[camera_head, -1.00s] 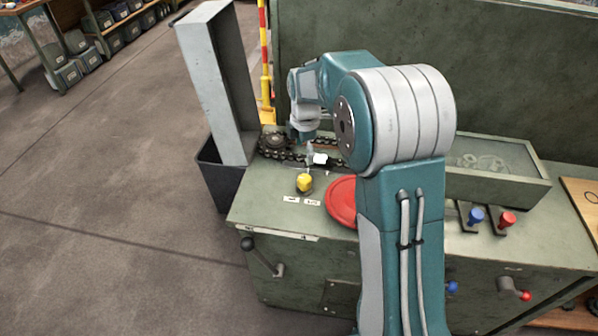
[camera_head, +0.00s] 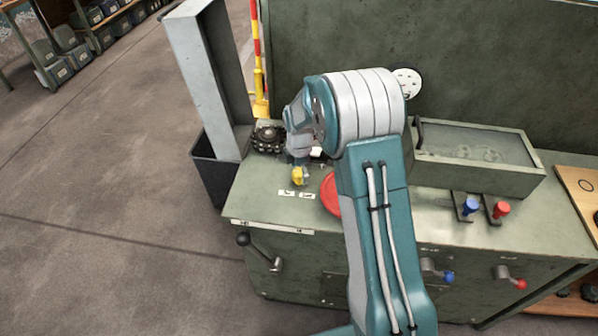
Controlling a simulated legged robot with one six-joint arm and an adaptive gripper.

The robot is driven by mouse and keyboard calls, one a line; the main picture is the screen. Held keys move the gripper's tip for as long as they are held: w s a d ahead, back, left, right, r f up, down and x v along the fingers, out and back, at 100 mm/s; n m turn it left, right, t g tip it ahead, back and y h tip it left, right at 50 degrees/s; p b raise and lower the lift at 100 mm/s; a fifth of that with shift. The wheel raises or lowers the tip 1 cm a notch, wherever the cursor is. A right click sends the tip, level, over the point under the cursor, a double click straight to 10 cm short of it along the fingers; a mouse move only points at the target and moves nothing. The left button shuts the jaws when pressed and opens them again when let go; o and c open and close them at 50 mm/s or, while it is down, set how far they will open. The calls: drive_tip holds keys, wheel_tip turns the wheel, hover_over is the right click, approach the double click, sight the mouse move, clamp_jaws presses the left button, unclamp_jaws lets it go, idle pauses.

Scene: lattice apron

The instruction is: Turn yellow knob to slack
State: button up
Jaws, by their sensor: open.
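The yellow knob (camera_head: 297,177) stands on the green bench top (camera_head: 255,203), near its left end. Two small white labels (camera_head: 296,194) lie just in front of it; their writing is too small to read. My gripper (camera_head: 299,163) comes down from above at the knob's upper part and partly covers it. It is open. I cannot tell whether its fingers touch the knob or stand around it. The chain and sprocket (camera_head: 268,138) lie behind the knob, partly hidden by my arm.
A red disc (camera_head: 330,194) lies right of the knob, partly behind my arm. A tall grey channel (camera_head: 205,85) rises at the left above a dark bin (camera_head: 213,180). A green tray (camera_head: 480,160), a blue knob (camera_head: 471,206) and a red knob (camera_head: 501,209) are at the right.

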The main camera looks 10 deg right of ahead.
drive_tip(key=shift+d, duration=0.1)
drive_tip(key=c, duration=1.1)
drive_tip(key=shift+c, duration=0.2)
